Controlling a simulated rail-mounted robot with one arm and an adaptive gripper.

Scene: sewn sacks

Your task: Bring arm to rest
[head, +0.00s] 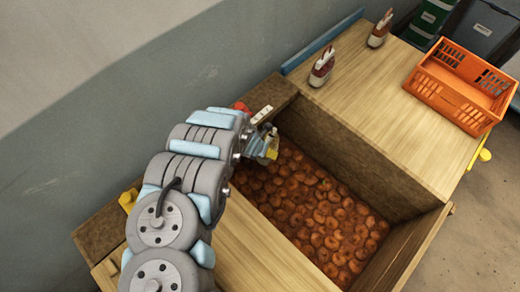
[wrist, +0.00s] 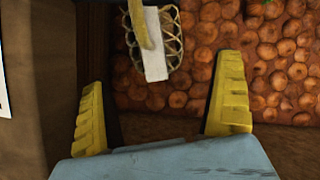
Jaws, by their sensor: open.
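My gripper (head: 268,147) is over the far left part of a wooden bin (head: 345,150) whose floor is covered with round orange-brown produce. In the wrist view its two yellow fingers (wrist: 163,112) stand wide apart with nothing between their tips. A small woven, basket-like item (wrist: 174,50) with a white strip and a tan strap lies just beyond the fingers, apart from them. My arm reaches up from the bottom left of the head view and hides part of the bin's left side.
Two small red-and-white sacks (head: 322,68) (head: 379,30) stand on the wooden top. An empty-looking orange crate (head: 455,92) sits at its right end. Green (head: 428,18) and grey (head: 484,28) containers stand behind. A grey wall (head: 110,130) runs close along the left.

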